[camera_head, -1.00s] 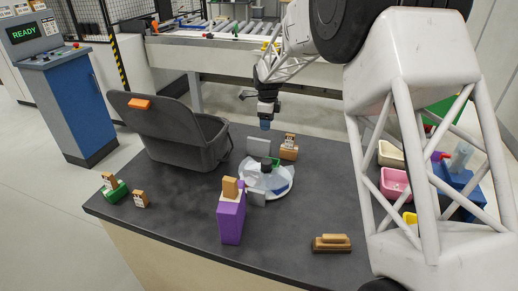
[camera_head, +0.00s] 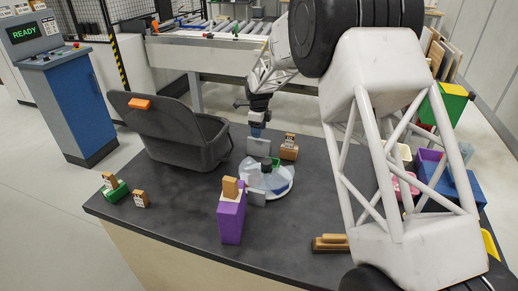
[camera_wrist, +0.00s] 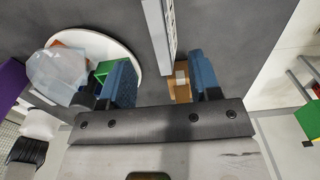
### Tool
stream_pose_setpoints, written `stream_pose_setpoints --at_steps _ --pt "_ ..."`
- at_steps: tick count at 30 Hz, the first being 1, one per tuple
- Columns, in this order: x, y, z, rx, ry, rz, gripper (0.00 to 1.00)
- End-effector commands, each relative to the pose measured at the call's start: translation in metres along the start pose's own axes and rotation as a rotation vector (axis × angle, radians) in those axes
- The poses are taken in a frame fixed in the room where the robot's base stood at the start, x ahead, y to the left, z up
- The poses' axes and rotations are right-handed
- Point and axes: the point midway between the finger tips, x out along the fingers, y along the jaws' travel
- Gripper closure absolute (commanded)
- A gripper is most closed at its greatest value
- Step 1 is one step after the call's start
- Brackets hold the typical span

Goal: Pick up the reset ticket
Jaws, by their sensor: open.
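Several small brown labelled blocks look like tickets, but I cannot read which is the reset ticket. One (camera_head: 289,149) stands at the back of the table, right of the grey upright plate; it also shows in the wrist view (camera_wrist: 181,88), close to my right finger. Another (camera_head: 109,180) is with a green block at the far left, and one (camera_head: 140,199) stands beside it. My gripper (camera_head: 256,131) is open and empty, pointing down just above the grey upright plate (camera_head: 258,147). In the wrist view, my blue fingers (camera_wrist: 160,68) are spread apart.
A white round dish (camera_head: 289,182) holds a clear bag and a green piece. A purple block (camera_head: 231,218) with a wooden top stands in front. The left front of the table is clear.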

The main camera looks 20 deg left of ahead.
Motion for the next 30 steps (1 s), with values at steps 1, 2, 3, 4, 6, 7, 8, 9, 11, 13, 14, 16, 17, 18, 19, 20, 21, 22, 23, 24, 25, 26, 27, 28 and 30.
stream_pose_setpoints --at_steps 1,2,3,4,6,7,8,9,11,13,14,16,17,18,19,20,21,22,23,24,25,26,27,28,30 --pt "0.003 0.000 0.000 0.000 0.000 0.000 0.43" --pt "0.004 0.000 0.000 0.000 0.000 0.000 0.43" --pt "0.005 0.000 0.000 0.000 0.000 0.000 0.43" --pt "0.005 0.000 0.000 0.000 0.000 0.000 0.43" --pt "0.005 0.000 0.000 0.000 0.000 0.000 0.43" --pt "0.005 0.000 0.000 0.000 0.000 0.000 0.43" --pt "0.005 0.000 0.000 0.000 0.000 0.000 0.43" --pt "0.005 0.000 0.000 0.000 0.000 0.000 0.43" --pt "0.005 0.000 0.000 0.000 0.000 0.000 0.43" --pt "0.006 0.000 0.000 0.000 0.000 0.000 0.43" --pt "0.007 0.000 0.000 0.000 0.000 0.001 0.43" --pt "0.011 0.000 0.000 0.000 0.000 0.001 0.43" --pt "0.013 0.000 0.000 0.000 0.000 0.001 0.43" --pt "0.017 0.000 -0.001 0.000 0.001 0.001 0.43" --pt "0.020 0.000 -0.001 0.000 0.001 0.001 0.43" --pt "0.024 0.000 -0.001 0.000 0.001 0.002 0.43" --pt "0.029 0.000 -0.001 0.000 0.001 0.002 0.43" --pt "0.032 0.000 -0.001 0.000 0.001 0.002 0.43" --pt "0.035 0.000 -0.001 0.000 0.001 0.002 0.43" --pt "0.040 0.000 -0.001 0.000 0.001 0.002 0.43" --pt "0.043 0.000 -0.001 0.000 0.001 0.001 0.43" --pt "0.046 0.000 -0.001 0.000 0.001 0.001 0.43" --pt "0.049 0.000 -0.001 0.000 0.001 0.001 0.43" --pt "0.052 0.000 -0.001 0.000 0.001 0.001 0.43" --pt "0.056 0.000 -0.001 0.000 0.001 0.001 0.43"
